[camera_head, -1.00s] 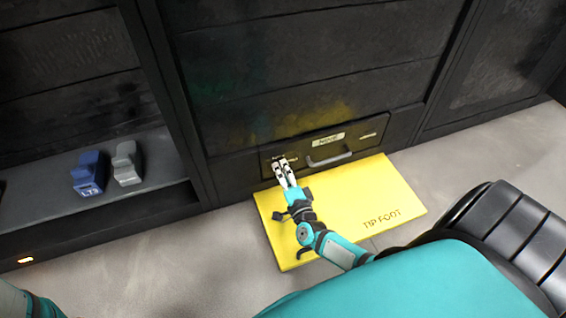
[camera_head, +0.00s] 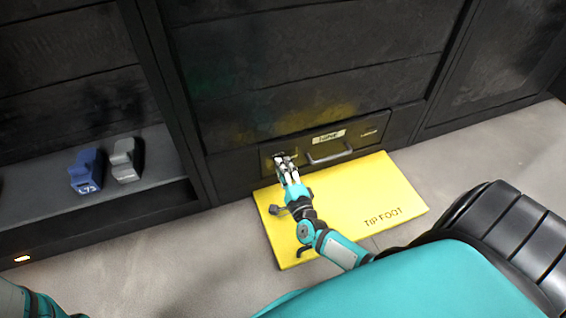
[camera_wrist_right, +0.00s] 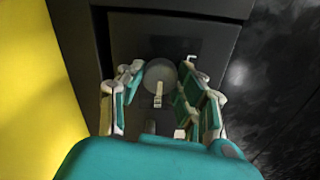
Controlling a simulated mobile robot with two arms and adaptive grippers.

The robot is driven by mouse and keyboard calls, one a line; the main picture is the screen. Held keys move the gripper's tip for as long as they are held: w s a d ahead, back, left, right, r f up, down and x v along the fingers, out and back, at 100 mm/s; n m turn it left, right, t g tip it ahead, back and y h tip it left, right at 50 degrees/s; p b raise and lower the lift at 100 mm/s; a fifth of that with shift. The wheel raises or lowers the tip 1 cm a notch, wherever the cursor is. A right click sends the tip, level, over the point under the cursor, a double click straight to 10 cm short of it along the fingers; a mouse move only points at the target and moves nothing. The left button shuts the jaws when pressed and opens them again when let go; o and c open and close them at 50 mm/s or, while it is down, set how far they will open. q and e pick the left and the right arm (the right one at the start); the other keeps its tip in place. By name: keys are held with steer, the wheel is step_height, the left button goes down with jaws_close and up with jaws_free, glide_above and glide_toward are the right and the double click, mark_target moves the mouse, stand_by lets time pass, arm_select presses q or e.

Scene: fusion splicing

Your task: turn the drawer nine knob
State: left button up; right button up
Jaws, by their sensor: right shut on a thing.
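The drawer (camera_head: 365,145) labelled NINE (camera_head: 328,136) is the low dark drawer at the middle of the cabinet, with a grey bar handle (camera_head: 330,156). My right gripper (camera_head: 284,160) is at the left end of its front. In the right wrist view, the round grey knob (camera_wrist_right: 160,73) with a pale mark sits between the two fingers of my right gripper (camera_wrist_right: 160,95), which is shut on it. In the head view the gripper hides most of the knob. My left gripper is out of view.
A yellow plate (camera_head: 340,212) marked TIP FOOT lies on the floor below the drawer, under my right arm. A blue block (camera_head: 86,172) and a grey block (camera_head: 124,161) stand on the shelf (camera_head: 50,208) at left.

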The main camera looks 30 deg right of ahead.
steer(key=o, duration=1.1)
steer(key=shift+o, duration=0.2)
